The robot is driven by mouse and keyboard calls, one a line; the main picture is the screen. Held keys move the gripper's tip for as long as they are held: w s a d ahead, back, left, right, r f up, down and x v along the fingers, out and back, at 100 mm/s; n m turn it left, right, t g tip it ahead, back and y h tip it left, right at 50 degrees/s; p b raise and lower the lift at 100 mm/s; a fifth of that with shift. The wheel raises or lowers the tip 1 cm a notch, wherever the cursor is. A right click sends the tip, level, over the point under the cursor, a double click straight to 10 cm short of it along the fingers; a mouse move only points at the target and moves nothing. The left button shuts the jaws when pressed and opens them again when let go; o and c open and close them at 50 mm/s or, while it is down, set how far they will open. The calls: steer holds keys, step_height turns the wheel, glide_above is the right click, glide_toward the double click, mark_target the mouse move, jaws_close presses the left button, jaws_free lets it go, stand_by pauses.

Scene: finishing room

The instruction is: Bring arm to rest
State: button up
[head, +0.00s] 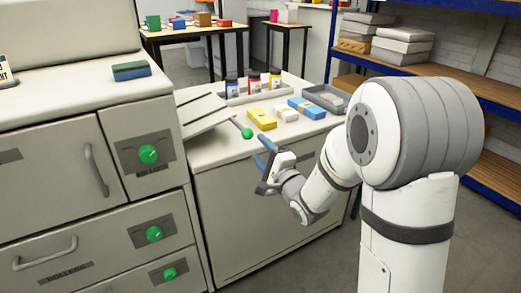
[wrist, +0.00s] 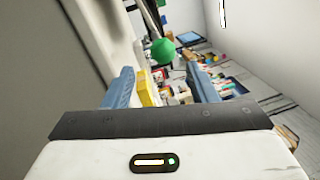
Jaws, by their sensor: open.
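My gripper (head: 259,148) is in front of the pale counter's front edge, on a bent arm reaching in from the right. Its two blue fingers are apart, with nothing seen between them. In the wrist view the fingers (wrist: 162,84) stand wide apart. A green ball (head: 247,133) on a thin rod sits by the counter edge, just left of the fingertips. It also shows in the wrist view (wrist: 162,52), above the gap between the fingers. I cannot tell how far it is from them.
The counter (head: 215,150) holds a sloped panel (head: 203,117), a yellow block (head: 262,118), a blue packet (head: 307,107), a grey tray (head: 326,98) and several bottles. Drawers with green knobs (head: 148,154) stand left. Blue-framed shelves (head: 470,97) stand at the right. Floor is open at the front.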

steer(key=shift+r, duration=0.1)
steer(key=s+d+r+n+g+h+p, duration=0.55)
steer(key=d+r+h+p, duration=0.3)
steer(key=d+p, duration=0.3)
steer(key=s+d+r+n+g+p, duration=0.1)
steer(key=s+r+n+g+p, duration=0.1)
steer(key=s, duration=0.5)
steer(key=s+d+r+n+g+h+p, duration=0.1)
steer(key=s+d+r+n+g+p, duration=0.1)
steer(key=s, duration=0.6)
steer(key=s+d+r+n+g+h+p, duration=0.1)
steer(key=s+n+g+p, duration=0.3)
steer(key=s, duration=0.4)
steer(key=shift+d+r, duration=0.55)
steer(key=shift+r, duration=0.25)
